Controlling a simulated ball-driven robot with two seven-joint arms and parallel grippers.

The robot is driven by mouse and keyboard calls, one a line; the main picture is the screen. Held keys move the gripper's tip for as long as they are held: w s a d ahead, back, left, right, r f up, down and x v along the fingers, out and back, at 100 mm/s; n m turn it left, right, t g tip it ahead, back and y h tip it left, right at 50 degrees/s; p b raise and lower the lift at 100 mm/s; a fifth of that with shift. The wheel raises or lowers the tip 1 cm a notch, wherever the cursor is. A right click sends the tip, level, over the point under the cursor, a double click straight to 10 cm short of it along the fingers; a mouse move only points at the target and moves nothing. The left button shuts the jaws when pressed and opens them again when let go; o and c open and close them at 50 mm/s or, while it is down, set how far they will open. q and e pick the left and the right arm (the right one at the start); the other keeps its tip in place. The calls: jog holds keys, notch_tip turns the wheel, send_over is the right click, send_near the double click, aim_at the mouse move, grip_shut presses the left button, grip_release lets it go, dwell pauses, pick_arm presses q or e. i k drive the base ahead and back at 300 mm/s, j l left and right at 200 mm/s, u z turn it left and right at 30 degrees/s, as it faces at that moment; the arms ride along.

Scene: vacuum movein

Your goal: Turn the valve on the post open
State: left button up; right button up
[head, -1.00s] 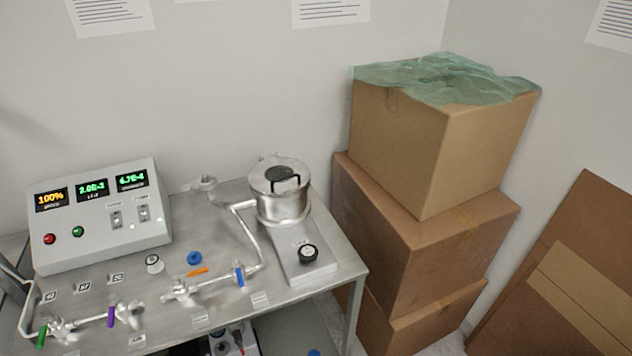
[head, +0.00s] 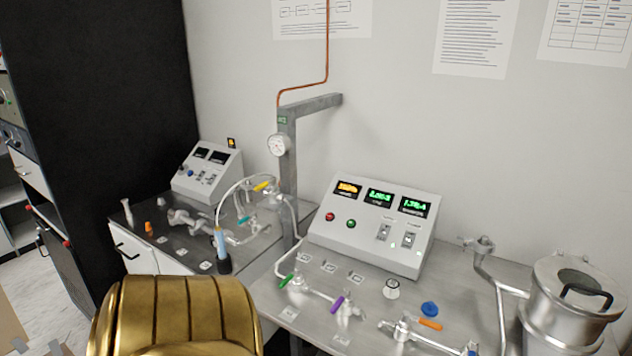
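A grey metal post (head: 289,190) with an arm at its top stands at the table's back left. It carries a round white gauge (head: 279,145) and a small green label. A copper pipe (head: 327,60) comes down to its top. A valve with a yellow handle (head: 262,186) is beside the post at gauge-line height below, where a curved clear hose (head: 228,192) meets it. The handle lies slanted; I cannot tell whether this valve is fixed to the post or whether it is open. Neither gripper is in view.
A steel table (head: 270,298) holds a display box (head: 375,225), valves with green, purple and orange handles, and a metal chamber (head: 568,305). A second bench with another control box (head: 207,172) stands left, beside a tall black cabinet (head: 110,100).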

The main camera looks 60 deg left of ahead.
aim_at(273, 180)
jog(key=u, duration=2.45)
